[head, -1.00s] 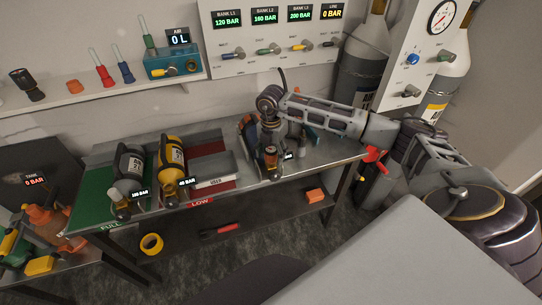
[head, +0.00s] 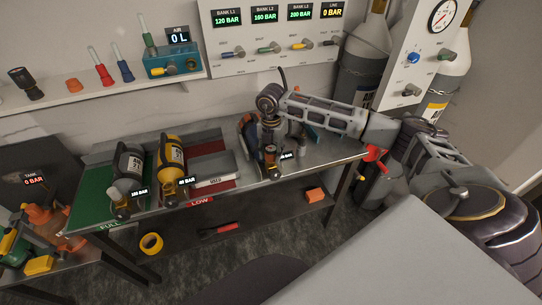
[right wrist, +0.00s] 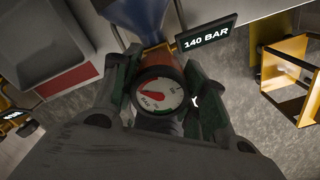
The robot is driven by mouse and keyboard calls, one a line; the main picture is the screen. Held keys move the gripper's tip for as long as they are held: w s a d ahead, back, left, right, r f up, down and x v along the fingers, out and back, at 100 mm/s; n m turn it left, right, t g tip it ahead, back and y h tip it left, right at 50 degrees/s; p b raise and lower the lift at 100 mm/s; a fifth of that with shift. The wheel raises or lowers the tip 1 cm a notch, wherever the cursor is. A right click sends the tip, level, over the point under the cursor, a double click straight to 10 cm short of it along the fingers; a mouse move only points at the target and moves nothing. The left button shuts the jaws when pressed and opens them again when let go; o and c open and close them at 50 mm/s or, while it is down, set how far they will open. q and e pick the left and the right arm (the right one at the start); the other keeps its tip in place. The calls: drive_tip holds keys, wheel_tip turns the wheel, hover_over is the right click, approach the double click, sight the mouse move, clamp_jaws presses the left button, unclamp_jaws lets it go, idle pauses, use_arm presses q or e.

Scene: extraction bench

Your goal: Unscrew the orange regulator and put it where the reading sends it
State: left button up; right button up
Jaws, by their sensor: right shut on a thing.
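The orange regulator (right wrist: 152,68) has a round white gauge (right wrist: 158,95) with a red needle. A tag beside it in the right wrist view reads 140 BAR. It sits at the end of a blue cylinder (right wrist: 138,14). My right gripper (right wrist: 160,98) is shut on the regulator, with a green-edged finger on each side. In the head view my right gripper (head: 270,147) reaches down over the regulator at the bench's front edge. I cannot tell how far its thread is turned. My left gripper is not in view.
A grey cylinder (head: 126,164) and a yellow cylinder (head: 173,157) lie on the bench left of my gripper. Green FULL (head: 92,196) and red LOW (head: 226,186) zones mark the bench. A shelf (head: 95,105) is behind.

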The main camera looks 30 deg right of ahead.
drive_tip(key=shift+n, duration=0.6)
drive_tip(key=shift+n+b, duration=0.5)
drive_tip(key=shift+n, duration=0.9)
drive_tip(key=shift+n+b, duration=0.4)
drive_tip(key=shift+n, duration=1.5)
drive_tip(key=shift+n+b, duration=0.6)
drive_tip(key=shift+n, duration=0.5)
drive_tip(key=shift+n+b, duration=0.4)
drive_tip(key=shift+n, duration=0.9)
drive_tip(key=shift+n+b, duration=0.7)
drive_tip(key=shift+n, duration=1.8)
drive_tip(key=shift+n+b, duration=0.3)
drive_tip(key=shift+n, duration=0.8)
drive_tip(key=shift+n+b, duration=0.45)
drive_tip(key=shift+n, duration=1.75)
drive_tip(key=shift+r+n+b, duration=0.1)
drive_tip(key=shift+n+b, duration=0.3)
drive_tip(key=shift+n, duration=0.5)
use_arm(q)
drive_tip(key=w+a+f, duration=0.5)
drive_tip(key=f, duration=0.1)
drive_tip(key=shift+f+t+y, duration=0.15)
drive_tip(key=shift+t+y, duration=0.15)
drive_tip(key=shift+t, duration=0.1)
